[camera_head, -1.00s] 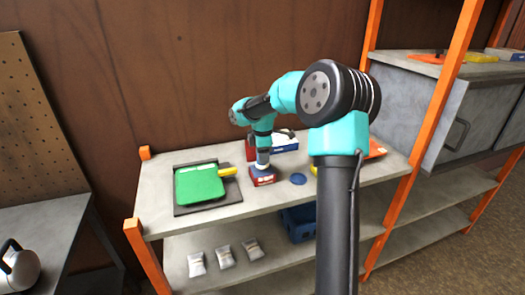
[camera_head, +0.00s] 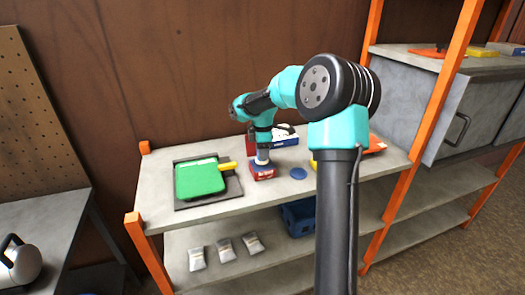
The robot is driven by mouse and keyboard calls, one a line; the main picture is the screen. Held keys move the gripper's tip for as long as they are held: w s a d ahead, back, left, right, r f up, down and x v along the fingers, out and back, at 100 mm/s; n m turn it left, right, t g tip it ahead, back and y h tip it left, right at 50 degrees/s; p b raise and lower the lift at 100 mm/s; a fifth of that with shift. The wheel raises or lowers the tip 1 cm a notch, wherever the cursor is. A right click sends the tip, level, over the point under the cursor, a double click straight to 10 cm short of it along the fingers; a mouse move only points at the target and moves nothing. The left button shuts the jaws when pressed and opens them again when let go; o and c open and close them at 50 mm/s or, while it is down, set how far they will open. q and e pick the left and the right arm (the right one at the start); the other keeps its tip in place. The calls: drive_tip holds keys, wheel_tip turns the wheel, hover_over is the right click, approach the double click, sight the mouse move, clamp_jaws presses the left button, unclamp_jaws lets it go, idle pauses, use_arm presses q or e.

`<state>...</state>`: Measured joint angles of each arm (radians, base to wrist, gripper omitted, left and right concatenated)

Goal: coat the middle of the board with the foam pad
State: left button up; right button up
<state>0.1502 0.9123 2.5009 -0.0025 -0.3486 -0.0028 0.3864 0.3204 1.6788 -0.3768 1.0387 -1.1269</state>
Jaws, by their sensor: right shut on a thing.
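My right gripper (camera_head: 263,151) points down over the shelf top, to the right of the green piece. It is shut on a small upright thing with a red, white-marked lower block (camera_head: 263,171), which I take to be the foam pad; its bottom is at or just above the shelf top, I cannot tell which. A flat dark board (camera_head: 232,195) lies at the left of the shelf top. A green piece (camera_head: 199,178) with a yellow handle-like end lies on it and covers most of its middle. My left gripper is not in view.
A blue disc (camera_head: 298,173) lies right of the held thing. A blue and white box (camera_head: 284,136) stands behind the gripper. Several items sit farther right, partly behind my arm. Small packets (camera_head: 226,249) and a blue crate (camera_head: 302,215) are on the lower shelf. Orange posts (camera_head: 147,252) frame the shelf.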

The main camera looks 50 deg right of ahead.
drive_tip(key=shift+f, duration=0.55)
idle(1.6)
drive_tip(key=shift+r, duration=3.6)
